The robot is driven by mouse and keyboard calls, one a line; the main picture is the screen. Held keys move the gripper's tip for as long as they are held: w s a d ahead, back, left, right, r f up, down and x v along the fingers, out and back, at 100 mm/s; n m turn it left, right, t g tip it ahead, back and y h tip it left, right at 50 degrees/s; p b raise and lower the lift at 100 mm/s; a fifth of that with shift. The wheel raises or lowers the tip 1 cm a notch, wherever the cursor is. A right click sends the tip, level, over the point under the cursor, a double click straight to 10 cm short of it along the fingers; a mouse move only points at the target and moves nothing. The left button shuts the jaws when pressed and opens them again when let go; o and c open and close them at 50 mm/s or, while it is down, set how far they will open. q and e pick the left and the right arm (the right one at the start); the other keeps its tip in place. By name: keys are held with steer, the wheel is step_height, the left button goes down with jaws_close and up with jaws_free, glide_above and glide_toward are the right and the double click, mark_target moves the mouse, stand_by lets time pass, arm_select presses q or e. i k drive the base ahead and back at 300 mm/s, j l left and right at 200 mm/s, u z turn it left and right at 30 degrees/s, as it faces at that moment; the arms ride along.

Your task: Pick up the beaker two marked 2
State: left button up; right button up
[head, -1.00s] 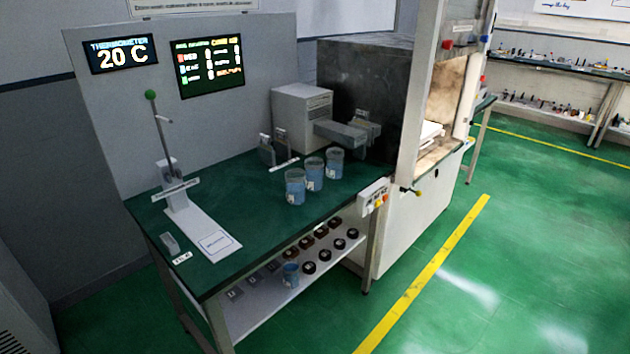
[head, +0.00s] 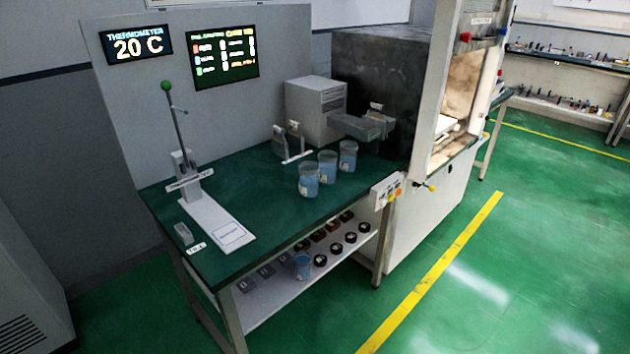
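In the head view, three beakers with blue contents stand in a slanting row on the green table top. The front beaker (head: 309,180) is nearest the table's front edge. The middle beaker (head: 328,166) stands just behind it to the right. The back beaker (head: 348,156) is farthest right. Small pale labels show on them, but the numbers are too small to read, so I cannot tell which is marked 2. Another blue beaker (head: 303,266) stands on the lower shelf. Neither of my grippers shows.
The green table (head: 263,210) carries a stand with a green-tipped rod (head: 178,130) at left. A white box (head: 316,108) and a dark grey cabinet (head: 380,85) stand behind the beakers. The lower shelf (head: 262,305) holds several small dark items. The green floor at right is clear.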

mark_target(309, 180)
steer(key=i+j+z, duration=0.15)
steer(key=j, duration=0.3)
steer(key=i+j+z, duration=0.15)
steer(key=j, duration=0.35)
steer(key=j+z, duration=0.2)
steer(key=j, duration=0.25)
